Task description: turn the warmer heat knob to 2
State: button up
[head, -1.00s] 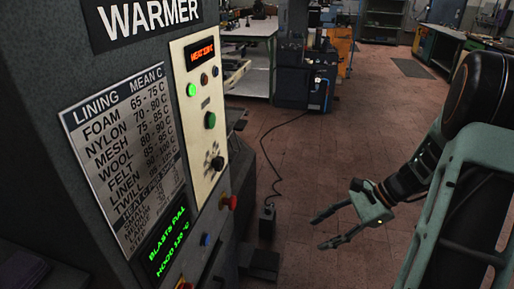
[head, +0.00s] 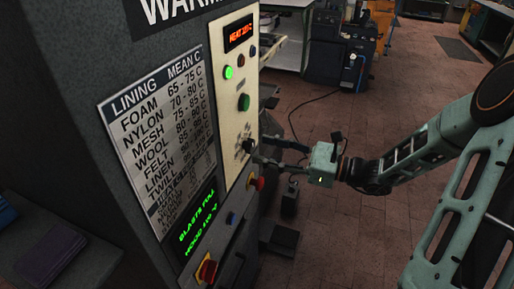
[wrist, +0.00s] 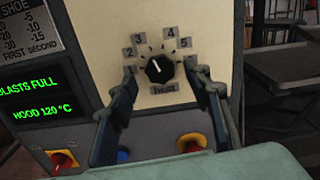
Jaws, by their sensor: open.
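The warmer's heat knob (wrist: 158,69) is a round black knob on the cream panel (wrist: 95,60), with number plates 2 to 5 visible around it and a "heat" label below. Its white pointer line tilts up and a little left, roughly toward the 3. In the head view, the knob (head: 246,145) is small and partly behind the fingertips. My gripper (wrist: 160,72) is open, with one finger on each side of the knob; whether they touch it I cannot tell. In the head view, my gripper (head: 258,152) reaches the panel from the right.
A lining chart (head: 160,140) and a green text display (head: 198,225) are left of the knob. A red knob (head: 257,184), a blue button (head: 231,218) and a red-yellow switch (head: 207,270) sit below. A red heat readout (head: 239,33) is above.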

aim_at(253, 147)
jog(key=shift+x, duration=1.55)
jog(key=shift+c, duration=0.3)
jog(key=c, duration=1.1)
jog(key=shift+n, duration=0.3)
jog(key=n+b, duration=0.2)
jog(key=n, duration=0.1)
jog(key=shift+f, duration=0.15)
jog(key=shift+n+b, duration=0.9)
jog(key=shift+n, duration=0.7)
